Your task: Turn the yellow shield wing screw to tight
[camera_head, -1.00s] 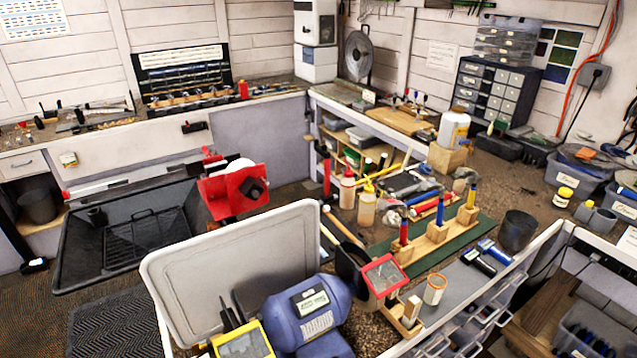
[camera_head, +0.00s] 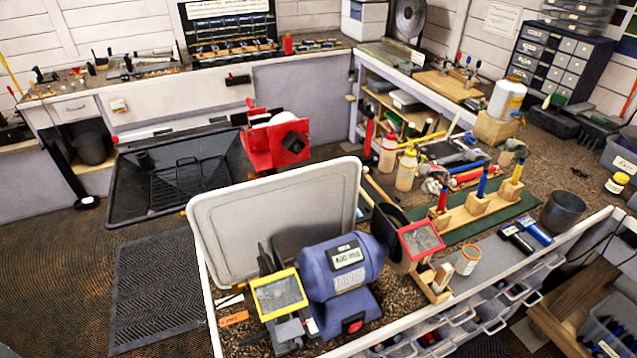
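The yellow-framed shield (camera_head: 280,292) is at the left end of the blue bench grinder (camera_head: 345,268), near the front of the bench. Its clear pane faces up and toward me, tilted. Dark and grey grinder parts stand behind and below it. I cannot make out the wing screw; it is too small or hidden. A second shield with a red frame (camera_head: 421,240) is at the grinder's right end. Neither of my grippers shows in this view.
A grey upright panel (camera_head: 275,220) stands right behind the grinder. An orange-handled tool (camera_head: 234,319) lies left of the yellow shield. A wooden holder with upright tools (camera_head: 475,208) and bottles (camera_head: 407,170) are to the right. Open floor with a dark mat (camera_head: 155,290) lies left.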

